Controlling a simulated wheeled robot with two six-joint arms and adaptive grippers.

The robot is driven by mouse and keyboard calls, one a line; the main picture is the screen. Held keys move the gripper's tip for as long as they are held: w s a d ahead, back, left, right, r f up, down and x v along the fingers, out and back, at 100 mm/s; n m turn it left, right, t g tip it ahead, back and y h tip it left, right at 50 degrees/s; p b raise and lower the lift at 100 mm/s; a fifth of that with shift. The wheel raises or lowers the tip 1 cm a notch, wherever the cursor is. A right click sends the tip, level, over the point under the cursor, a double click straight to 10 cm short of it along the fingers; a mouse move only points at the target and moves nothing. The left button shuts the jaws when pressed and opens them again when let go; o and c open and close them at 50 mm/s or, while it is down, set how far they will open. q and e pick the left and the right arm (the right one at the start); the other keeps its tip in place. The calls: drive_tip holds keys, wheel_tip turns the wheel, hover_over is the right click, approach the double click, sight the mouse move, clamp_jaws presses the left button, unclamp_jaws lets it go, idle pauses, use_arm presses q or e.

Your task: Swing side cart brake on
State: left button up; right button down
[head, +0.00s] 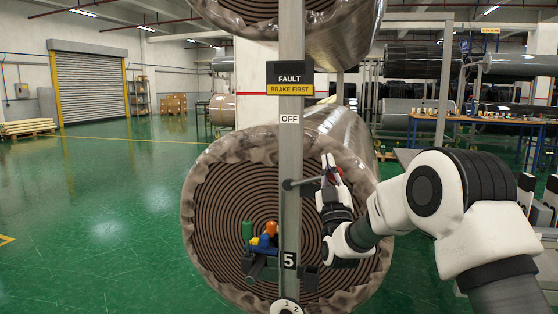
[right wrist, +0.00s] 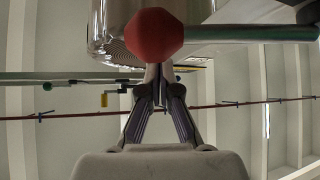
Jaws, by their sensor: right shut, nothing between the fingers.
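A grey upright post (head: 291,150) stands in the middle of the head view. A thin brake lever (head: 308,181) runs from a dark pivot on the post to the right, tilted slightly up. Its red knob (head: 337,173) is partly hidden by my right gripper (head: 331,168). In the right wrist view the red knob (right wrist: 155,35) is large, just past the tips of my right gripper (right wrist: 153,72). The fingers are closed together with nothing between them; whether they touch the knob I cannot tell. An OFF label (head: 289,119) is on the post above the lever. My left gripper is not in view.
A large wrapped roll (head: 225,210) stands behind the post, another hangs above. A FAULT / BRAKE FIRST sign (head: 290,79) and a number 5 plate (head: 289,260) are on the post. Small coloured objects (head: 262,236) sit low beside it. Green floor (head: 90,220) is clear at left.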

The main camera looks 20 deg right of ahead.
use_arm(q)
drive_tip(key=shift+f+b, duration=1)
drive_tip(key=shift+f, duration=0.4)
